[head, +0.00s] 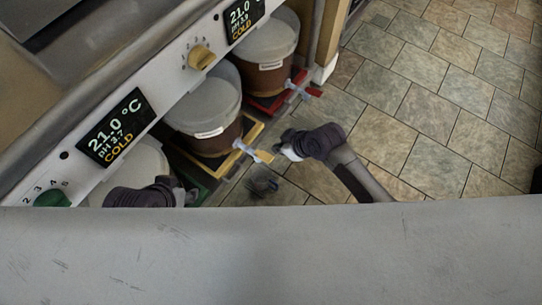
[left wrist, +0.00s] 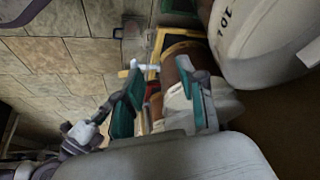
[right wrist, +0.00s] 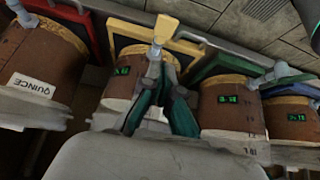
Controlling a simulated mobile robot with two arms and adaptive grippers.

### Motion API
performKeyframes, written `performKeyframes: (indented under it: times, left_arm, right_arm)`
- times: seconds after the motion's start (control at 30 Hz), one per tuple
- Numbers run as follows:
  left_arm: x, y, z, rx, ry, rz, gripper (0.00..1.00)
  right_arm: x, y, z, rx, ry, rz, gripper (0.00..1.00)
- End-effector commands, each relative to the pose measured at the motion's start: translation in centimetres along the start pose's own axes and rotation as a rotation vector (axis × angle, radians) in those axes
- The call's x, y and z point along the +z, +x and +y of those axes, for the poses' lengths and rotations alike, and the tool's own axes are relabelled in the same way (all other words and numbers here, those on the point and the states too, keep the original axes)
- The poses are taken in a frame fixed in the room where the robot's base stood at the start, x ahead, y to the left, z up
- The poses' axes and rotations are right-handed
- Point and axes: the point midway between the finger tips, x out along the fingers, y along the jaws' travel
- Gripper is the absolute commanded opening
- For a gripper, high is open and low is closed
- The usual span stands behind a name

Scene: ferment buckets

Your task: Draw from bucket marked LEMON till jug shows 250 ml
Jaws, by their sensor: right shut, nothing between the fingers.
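A bucket with a grey lid (head: 205,97) stands in a yellow frame; its label is too small to read, so I cannot tell which bucket is LEMON. Its tap has a yellow handle (head: 264,156), also in the right wrist view (right wrist: 163,30). My right gripper (head: 282,147) is shut and empty, its tips close to this handle; touching or apart is unclear. A clear vessel, probably the jug (head: 262,181), stands low near the yellow tap; its level is unreadable. My left gripper (left wrist: 165,95) is open, fingers wide apart, near the buckets.
A bucket labelled QUINCE (right wrist: 38,85) stands beside it in a red frame, with a red tap (head: 305,91). Another bucket (right wrist: 232,105) stands in a green frame. A panel with displays (head: 110,128) and a yellow knob (head: 201,57) overhangs them. The tiled floor (head: 430,110) is clear.

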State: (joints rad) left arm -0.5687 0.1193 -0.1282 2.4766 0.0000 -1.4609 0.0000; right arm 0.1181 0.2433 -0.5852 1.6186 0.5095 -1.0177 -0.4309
Motion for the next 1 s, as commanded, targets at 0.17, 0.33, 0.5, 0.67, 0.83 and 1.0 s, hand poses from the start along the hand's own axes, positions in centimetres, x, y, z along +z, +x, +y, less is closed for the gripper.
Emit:
performKeyframes:
  times: [0.17, 0.33, 0.5, 0.67, 0.83, 1.0]
  left_arm:
    - [-3.9, 0.7, 0.5, 0.011, 0.006, 0.19, 0.4]
    - [-7.5, 0.5, 1.0, 0.021, 0.01, 0.374, 0.4]
    - [-11.1, -0.5, 1.5, 0.032, 0.012, 0.564, 0.4]
    - [-14.1, -2.0, 2.0, 0.044, 0.014, 0.744, 0.4]
    - [-16.6, -4.0, 2.5, 0.055, 0.013, 0.925, 0.4]
    - [-18.2, -5.9, 2.8, 0.065, 0.012, 1.057, 0.4]
  right_arm:
    - [0.1, 2.1, 0.0, 0.0, 0.0, 0.001, 0.0]
    - [0.1, 3.8, -0.1, -0.001, 0.0, 0.001, 0.0]
    - [0.1, 5.5, 0.0, 0.0, 0.001, 0.001, 0.0]
    - [0.6, 7.0, 0.0, -0.001, 0.0, -0.001, 0.0]
    - [1.7, 8.0, 0.0, 0.0, 0.001, 0.0, 0.0]
    - [2.5, 8.7, 0.0, 0.0, 0.0, 0.0, 0.0]
